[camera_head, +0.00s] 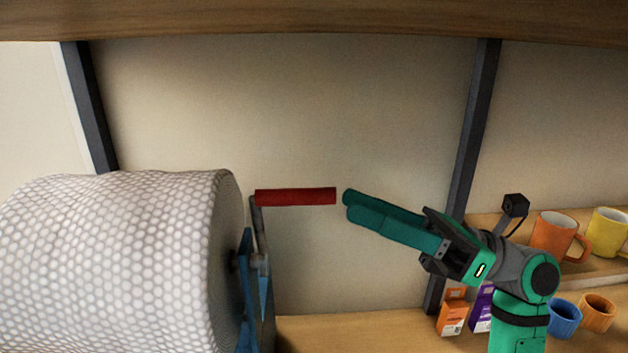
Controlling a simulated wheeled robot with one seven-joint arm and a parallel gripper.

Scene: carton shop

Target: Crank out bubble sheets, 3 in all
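A large roll of white bubble sheet (115,265) fills the lower left of the head view. A grey crank arm (258,232) stands at its right end beside a blue bracket (247,290). A red handle (296,197) sticks out to the right from the top of the crank. My gripper (347,204) is just right of the handle's free end and points left at it. A small gap seems to separate them. The two green fingers lie close together in this view, so their opening is unclear. No cut sheet is visible; the roll's front lower part is out of frame.
A wooden shelf (330,18) runs across the top. Dark posts stand at left (90,110) and right (473,140). At lower right are an orange mug (552,235), a yellow mug (606,231), small cups and boxes. The wall behind the handle is bare.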

